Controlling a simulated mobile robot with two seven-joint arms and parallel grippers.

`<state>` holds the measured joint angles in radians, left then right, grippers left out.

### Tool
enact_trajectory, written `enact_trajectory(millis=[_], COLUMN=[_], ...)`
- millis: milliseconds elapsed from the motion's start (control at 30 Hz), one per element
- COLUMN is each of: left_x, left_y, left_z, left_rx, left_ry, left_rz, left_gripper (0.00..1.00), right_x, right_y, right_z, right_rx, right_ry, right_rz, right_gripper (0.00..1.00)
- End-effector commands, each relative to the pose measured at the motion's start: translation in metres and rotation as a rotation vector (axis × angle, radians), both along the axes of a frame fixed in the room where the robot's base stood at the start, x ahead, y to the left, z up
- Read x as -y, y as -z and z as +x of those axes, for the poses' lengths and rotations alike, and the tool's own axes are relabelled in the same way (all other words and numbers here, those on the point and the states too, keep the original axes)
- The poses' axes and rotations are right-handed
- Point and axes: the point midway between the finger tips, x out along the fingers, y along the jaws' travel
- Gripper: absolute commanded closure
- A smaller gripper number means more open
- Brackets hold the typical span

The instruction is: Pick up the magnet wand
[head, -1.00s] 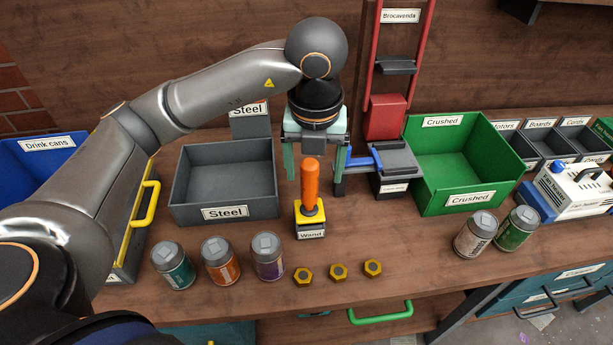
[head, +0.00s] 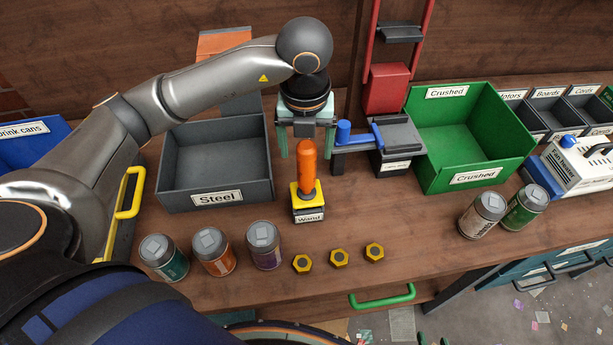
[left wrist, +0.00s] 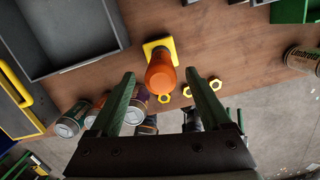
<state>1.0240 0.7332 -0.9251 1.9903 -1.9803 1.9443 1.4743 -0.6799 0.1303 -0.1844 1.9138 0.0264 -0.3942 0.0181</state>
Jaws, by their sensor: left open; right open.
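The magnet wand (head: 306,170) stands upright with its orange handle up in a yellow-topped holder (head: 308,210) labelled "Wand" on the wooden bench. My left gripper (head: 305,154) is open and empty, pointing down at the wand's handle. In the head view the handle overlaps the gap between its fingers. In the left wrist view the orange handle (left wrist: 161,76) shows nearly end-on between the two green fingertips (left wrist: 160,80), with space on both sides and no contact visible. How deep the handle reaches between the fingers is unclear. My right gripper is not in view.
A grey Steel bin (head: 217,200) stands left of the wand. A grey block with a blue lever (head: 345,132) and a green Crushed bin (head: 470,178) stand right. A yellow handle (head: 131,192) is at left.

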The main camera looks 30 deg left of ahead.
Motion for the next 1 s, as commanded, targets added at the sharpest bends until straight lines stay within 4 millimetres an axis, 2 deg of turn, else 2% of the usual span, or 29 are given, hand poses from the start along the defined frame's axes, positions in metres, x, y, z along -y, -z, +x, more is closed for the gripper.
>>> enact_trajectory(millis=[167, 433, 733, 1000], left_x=[-0.001, -0.002, -0.002, -0.002], left_y=[0.012, 0.05, 0.056, 0.056], left_z=[0.001, 0.005, 0.006, 0.006], left_rx=[-0.003, -0.002, 0.0, 0.001], left_ry=[0.0, 0.0, 0.001, 0.001], left_rz=[0.001, 0.001, 0.0, 0.001], left_gripper=[0.19, 0.19, 0.19, 0.49], right_x=[0.0, 0.0, 0.0, 0.0], right_y=[-0.003, -0.009, -0.009, -0.009], right_z=[0.0, 0.0, 0.0, 0.0], right_rx=[0.0, 0.0, 0.0, 0.0], right_ry=[0.0, 0.0, 0.0, -0.001], right_rz=[0.0, 0.0, -0.001, -0.001], right_gripper=[0.5, 0.5, 0.5, 0.5])
